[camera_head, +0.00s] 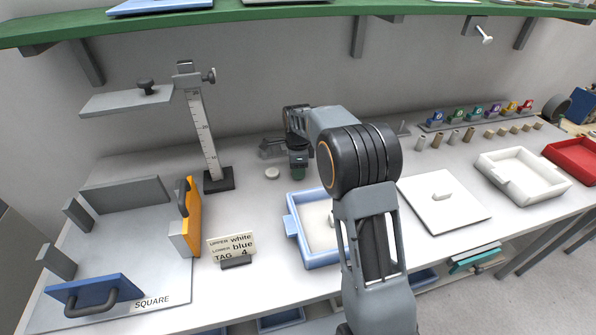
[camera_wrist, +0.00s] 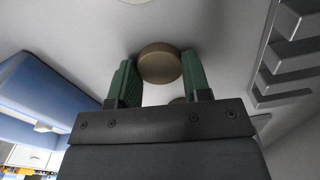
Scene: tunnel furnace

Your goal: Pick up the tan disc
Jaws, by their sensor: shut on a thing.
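The tan disc (camera_wrist: 159,63) sits between the two green finger pads of my gripper (camera_wrist: 158,72) in the wrist view. My gripper is shut on it. In the head view my gripper (camera_head: 298,174) is low over the back of the white table, and the disc in it is hidden there. A pale disc (camera_head: 272,173) lies on the table left of my gripper in the head view.
A blue tray (camera_head: 291,229) stands in front of my gripper. A grey stepped rack (camera_wrist: 285,55) is close on the right in the wrist view. A height gauge (camera_head: 205,140) stands to the left. A white lid (camera_head: 465,213) and white tray (camera_head: 488,165) lie to the right.

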